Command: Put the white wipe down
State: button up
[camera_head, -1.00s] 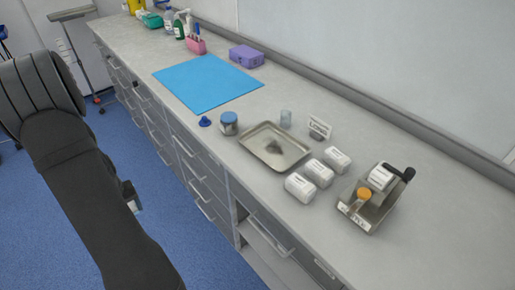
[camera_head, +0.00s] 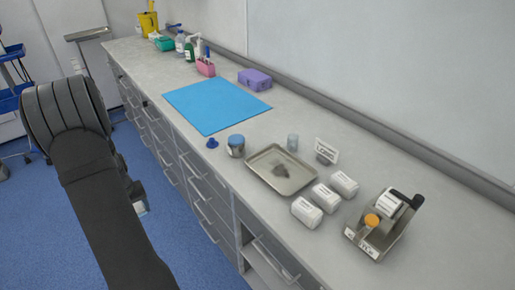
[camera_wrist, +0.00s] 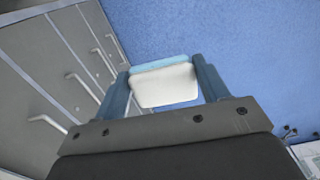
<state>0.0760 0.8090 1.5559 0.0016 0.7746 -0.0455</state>
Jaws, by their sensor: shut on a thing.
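The white wipe (camera_wrist: 165,86), a pale block with a light blue far edge, is in the wrist view. My gripper (camera_wrist: 160,70) is shut on it, with one blue-grey finger at each side. Blue floor lies behind the wipe, so it is held clear of the counter. In the head view my gripper (camera_head: 140,203) is small and partly hidden beside my dark arm, left of the counter's front; the wipe cannot be made out there.
The grey counter (camera_head: 330,240) carries a blue mat (camera_head: 215,105), a metal tray (camera_head: 268,182), a blue-lidded jar (camera_head: 236,147), several white rolls (camera_head: 326,198), a label dispenser (camera_head: 385,225) and a purple box (camera_head: 254,79). Drawer handles stick out along its front.

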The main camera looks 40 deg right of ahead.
jog(key=w+d+r+m, duration=0.1)
jog(key=w+d+r, duration=0.3)
jog(key=d, duration=0.5)
jog(key=w+d+r, duration=0.4)
jog(key=d+r, duration=0.1)
jog(key=d, duration=0.4)
jog(key=w+d+r+m, duration=0.1)
jog(key=w+d+r, duration=0.25)
jog(key=d, duration=0.65)
jog(key=s+d+r+m, duration=0.2)
jog(key=s+d+r, duration=0.1)
jog(key=s+d, duration=0.55)
jog(key=s+d+r+m, duration=0.2)
jog(key=s+d+r, duration=0.2)
jog(key=s+d, duration=0.45)
jog(key=s+d+r+m, duration=0.25)
jog(key=s+d, duration=0.45)
jog(key=s, duration=0.4)
send_over(258, 143)
notch_tip(258, 143, down, 6)
jog(key=shift+d+f, duration=0.1)
jog(key=shift+f, duration=2)
jog(key=shift+f, duration=0.1)
